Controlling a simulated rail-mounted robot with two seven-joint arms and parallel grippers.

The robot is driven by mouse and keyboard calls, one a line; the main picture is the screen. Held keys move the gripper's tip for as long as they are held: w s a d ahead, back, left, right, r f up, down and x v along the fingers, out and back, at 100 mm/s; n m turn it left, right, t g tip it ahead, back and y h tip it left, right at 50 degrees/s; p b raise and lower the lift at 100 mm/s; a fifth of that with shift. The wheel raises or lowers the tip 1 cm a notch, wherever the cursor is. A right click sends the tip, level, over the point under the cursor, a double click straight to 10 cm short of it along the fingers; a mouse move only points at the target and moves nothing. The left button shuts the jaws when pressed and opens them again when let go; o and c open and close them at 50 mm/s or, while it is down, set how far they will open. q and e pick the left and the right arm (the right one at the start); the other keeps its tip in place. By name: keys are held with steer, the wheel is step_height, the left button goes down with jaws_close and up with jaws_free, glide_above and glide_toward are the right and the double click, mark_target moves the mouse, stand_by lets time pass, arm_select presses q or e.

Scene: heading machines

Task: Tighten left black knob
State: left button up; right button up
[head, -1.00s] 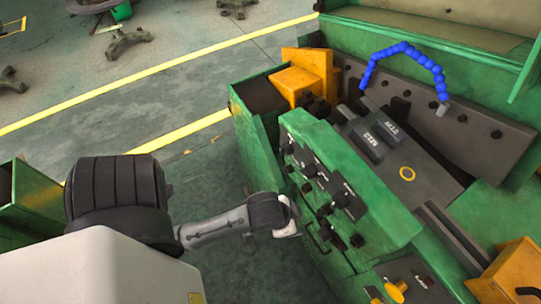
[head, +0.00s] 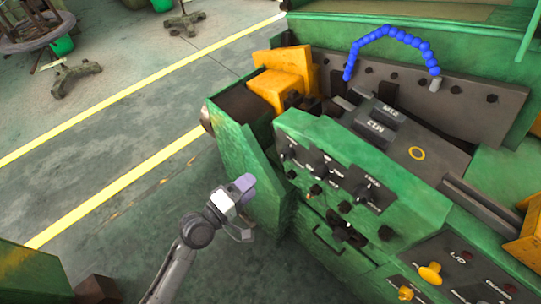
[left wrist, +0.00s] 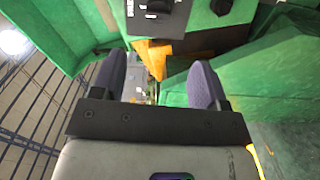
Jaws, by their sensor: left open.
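The green control panel (head: 400,190) carries several small black knobs, some in an upper row and some lower on its front face. The leftmost upper black knob (head: 288,153) sits near the panel's left end; I cannot tell for certain which knob counts as the left one. My left gripper (head: 243,208) is open and empty, left of the panel and apart from it. In the left wrist view its two purple fingers (left wrist: 158,64) stand wide apart. Beyond them a black knob (left wrist: 160,6) on a dark plate and another black knob (left wrist: 220,6) show at the top edge.
A green side wall (head: 240,165) of the machine stands right beside my left gripper. Orange blocks (head: 285,75) and a blue hose (head: 395,33) are behind the panel. A yellow knob (head: 430,273) is at the lower right. Open floor (head: 120,185) lies to the left.

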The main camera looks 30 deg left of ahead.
mark_target(282, 158)
arm_select(q)
steer(key=shift+n, duration=0.5)
steer(key=x, duration=1.3)
steer(key=shift+w+r, duration=0.2)
steer(key=shift+w, duration=0.2)
steer(key=c, duration=0.9)
